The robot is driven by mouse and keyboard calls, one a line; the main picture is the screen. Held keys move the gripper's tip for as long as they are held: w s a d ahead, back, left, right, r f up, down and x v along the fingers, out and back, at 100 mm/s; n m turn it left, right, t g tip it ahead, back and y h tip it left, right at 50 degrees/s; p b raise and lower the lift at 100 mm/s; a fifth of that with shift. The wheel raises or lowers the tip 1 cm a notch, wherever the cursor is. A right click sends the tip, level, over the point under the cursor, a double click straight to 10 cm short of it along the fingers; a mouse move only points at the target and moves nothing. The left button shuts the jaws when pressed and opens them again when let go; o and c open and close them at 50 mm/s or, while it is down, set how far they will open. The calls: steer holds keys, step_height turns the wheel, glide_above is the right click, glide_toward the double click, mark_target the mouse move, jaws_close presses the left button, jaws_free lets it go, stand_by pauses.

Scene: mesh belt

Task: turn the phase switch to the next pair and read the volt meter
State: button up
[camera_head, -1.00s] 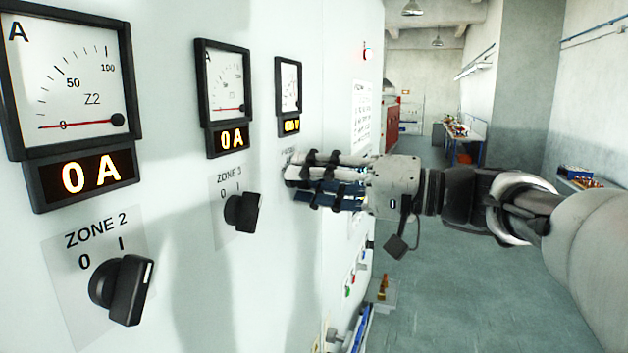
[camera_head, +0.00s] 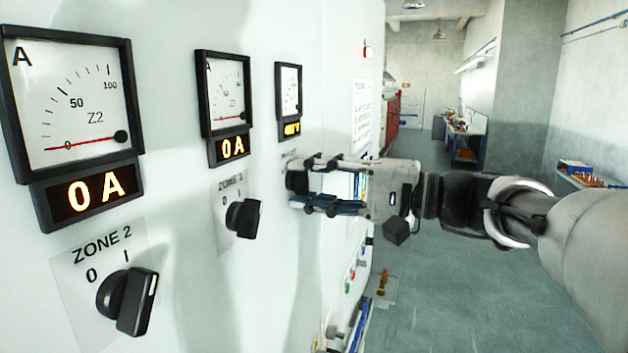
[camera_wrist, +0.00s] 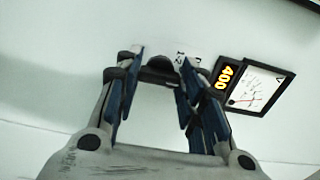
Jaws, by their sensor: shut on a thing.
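The black phase switch (camera_head: 297,183) is on the panel below the volt meter (camera_head: 289,91), partly covered by my fingers. My gripper (camera_head: 308,184) is shut on the switch, one finger above and one below. In the wrist view the switch (camera_wrist: 160,69) shows between the blue-padded fingertips (camera_wrist: 157,80). The volt meter (camera_wrist: 257,89) has a red needle, and its orange display (camera_wrist: 224,77) reads 400. The display also shows small and edge-on in the head view (camera_head: 290,128). The label by the switch is mostly covered, so I cannot read the selected pair.
Left of the switch are the ZONE 3 knob (camera_head: 243,217) with its ammeter (camera_head: 224,92) and the ZONE 2 knob (camera_head: 128,301) with its ammeter (camera_head: 70,95). Both ammeters' displays read 0 A. The floor (camera_head: 455,290) right of the panel is open.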

stand_by(0.3)
steer(key=o, duration=1.1)
steer(key=v, duration=1.2)
